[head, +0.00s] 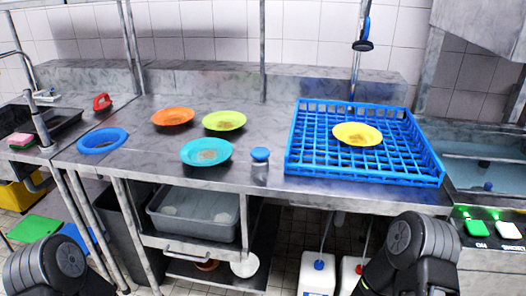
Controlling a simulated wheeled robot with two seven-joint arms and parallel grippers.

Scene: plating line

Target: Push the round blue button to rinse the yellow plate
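A round blue button (260,154) tops a short metal cylinder on the front part of the steel counter, left of the blue rack. The yellow plate (357,134) lies in the blue dish rack (296,150), with a brownish smear at its centre. A hanging sprayer (362,45) with a blue handle is above and behind the rack. Dark rounded parts of my two arms show at the bottom left and bottom right. Neither gripper's fingertips can be seen, and nothing of mine touches the button or the plate.
An orange plate (173,117), a green plate (224,121) and a turquoise plate (206,152), all smeared, lie left of the button. Green (476,228) and white (509,229) buttons are at the right.

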